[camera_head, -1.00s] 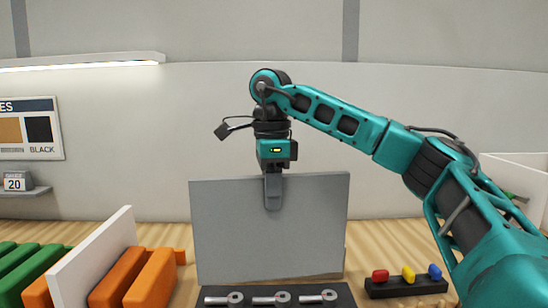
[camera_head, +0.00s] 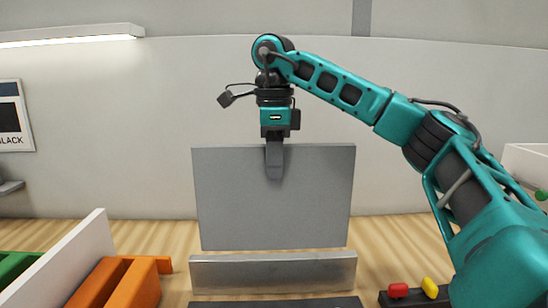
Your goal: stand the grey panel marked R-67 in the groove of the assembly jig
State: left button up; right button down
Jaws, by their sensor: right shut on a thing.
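No R-67 mark shows on this face. A low grey metal block (camera_head: 272,273), which looks like the assembly jig, lies across the table just below the panel in the picture. A thin strip of table shows between the panel's bottom edge and the block. No groove can be made out, and I cannot tell whether the panel is straight above the block or behind it. My left gripper is not in view.
A white upright board (camera_head: 75,255) stands at the left between green blocks (camera_head: 15,268) and orange blocks (camera_head: 125,283). A dark holder with red and yellow pieces (camera_head: 410,292) is at the lower right. A dark tray edge (camera_head: 275,302) lies in front of the block.

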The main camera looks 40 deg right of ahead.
jog(key=shift+f+b, duration=2.8)
jog(key=shift+f, duration=4.05)
jog(key=c, duration=1.1)
grip_release()
jog(key=shift+o, duration=1.4)
jog(key=shift+s+f, duration=0.1)
